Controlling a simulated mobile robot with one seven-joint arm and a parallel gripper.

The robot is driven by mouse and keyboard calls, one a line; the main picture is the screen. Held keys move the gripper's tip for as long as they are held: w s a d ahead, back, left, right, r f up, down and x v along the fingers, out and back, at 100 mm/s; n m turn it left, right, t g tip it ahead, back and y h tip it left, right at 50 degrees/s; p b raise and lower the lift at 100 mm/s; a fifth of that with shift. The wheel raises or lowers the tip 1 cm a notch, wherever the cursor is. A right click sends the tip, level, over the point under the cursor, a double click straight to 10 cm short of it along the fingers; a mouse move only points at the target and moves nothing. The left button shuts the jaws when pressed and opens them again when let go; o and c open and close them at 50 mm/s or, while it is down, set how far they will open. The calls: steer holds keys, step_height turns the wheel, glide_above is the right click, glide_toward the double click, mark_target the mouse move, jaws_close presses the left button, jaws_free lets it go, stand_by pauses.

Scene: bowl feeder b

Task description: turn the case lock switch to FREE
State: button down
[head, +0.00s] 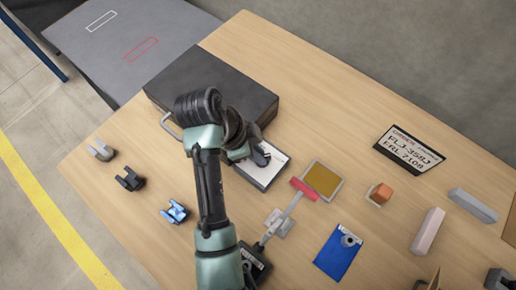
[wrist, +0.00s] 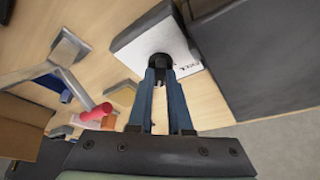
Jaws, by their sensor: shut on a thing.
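The lock switch box (head: 258,180) has a white face and dark sides and sits on the wooden table beside the dark case (head: 205,82). In the wrist view the white face (wrist: 142,46) carries a round black knob (wrist: 160,61). Small black lettering shows beside the knob, too small to read surely. My gripper (head: 262,156) is over the box, and in the wrist view its two blue-grey fingers (wrist: 160,75) are shut on the knob. The fingers hide part of the knob, so I cannot tell which way it points. The case (wrist: 262,58) stands close to the box.
A red-handled toggle clamp (head: 304,189) and a yellow-brown square pad (head: 322,180) lie right of the box. An orange block (head: 381,193), a blue clipboard (head: 338,254) and a black-and-white sign (head: 409,148) are farther right. Several small brackets (head: 130,180) stand at left.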

steer(key=n+p, duration=0.2)
steer(key=n+t+p, duration=0.1)
steer(key=shift+s+r+y, duration=0.25)
steer(key=shift+y, duration=0.05)
steer(key=n+p, duration=0.1)
steer(key=n, duration=0.1)
steer(key=n+t+y+p, duration=0.1)
steer(key=p, duration=0.1)
steer(key=n+p, duration=0.2)
steer(key=shift+s+d+n, duration=0.15)
steer(key=shift+d+n, duration=0.1)
steer(key=shift+n, duration=0.05)
steer(key=n+t+y+p, duration=0.1)
steer(key=n+y+p, duration=0.1)
steer(key=n+p, duration=0.1)
steer(key=shift+d+n, duration=0.15)
steer(key=shift+n, duration=0.55)
steer(key=shift+d+f+n+y+p, duration=0.1)
steer(key=shift+n+y+p, duration=0.3)
steer(key=shift+n, duration=0.55)
steer(key=shift+d+f+n+y+p, duration=0.1)
steer(key=shift+n+y+p, duration=0.3)
steer(key=shift+n, duration=0.55)
steer(key=c, duration=0.8)
jaws_free()
steer(key=shift+c, duration=0.2)
